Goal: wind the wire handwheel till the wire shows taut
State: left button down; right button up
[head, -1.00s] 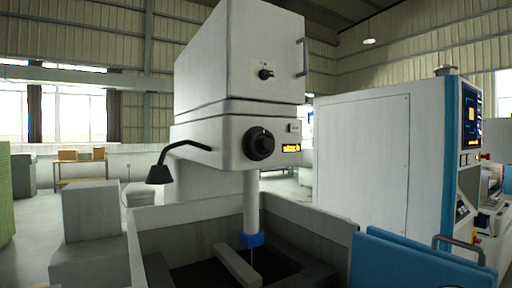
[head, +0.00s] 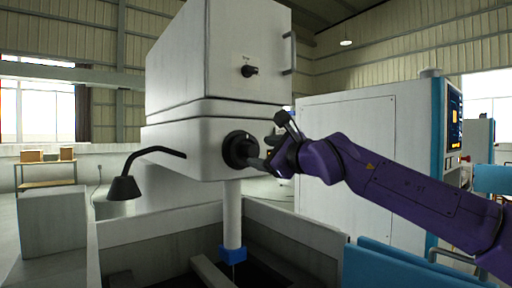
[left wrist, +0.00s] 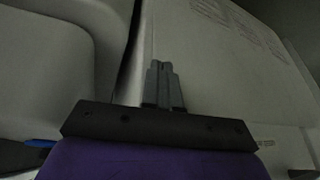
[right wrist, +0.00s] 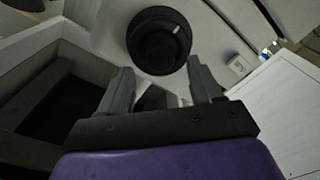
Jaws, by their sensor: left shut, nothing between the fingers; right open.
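The black round handwheel (head: 240,149) is on the front of the white machine head. It also shows in the right wrist view (right wrist: 158,40), with a pale mark on its face. My right gripper (head: 262,160) is just in front of and to the right of the wheel. Its fingers (right wrist: 159,66) are open, apart on either side of the wheel's lower edge, with nothing gripped. The yellow display beside the wheel is hidden behind my right gripper. A thin wire hangs below the blue guide (head: 232,254); its tension cannot be told. My left gripper (left wrist: 163,66) is shut and empty, near pale panels.
A black lamp (head: 124,188) on a bent arm juts out left of the machine head. A grey tank (head: 150,228) surrounds the column below. A white cabinet (head: 345,145) stands to the right, with a blue panel (head: 385,268) in front.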

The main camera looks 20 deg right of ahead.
aim_at(254, 151)
jog(key=p+x, duration=0.1)
jog(key=x, duration=0.3)
jog(key=shift+w+f, duration=0.1)
pick_arm(q)
jog(key=shift+r, duration=0.9)
pick_arm(e)
jog(key=shift+d, duration=0.1)
jog(key=c, duration=1.1)
jog(key=shift+o, duration=0.2)
jog(key=shift+m, duration=0.3)
jog(key=m, duration=0.3)
pick_arm(q)
jog(key=shift+f+b, duration=0.55)
pick_arm(e)
jog(key=shift+m, duration=1.7)
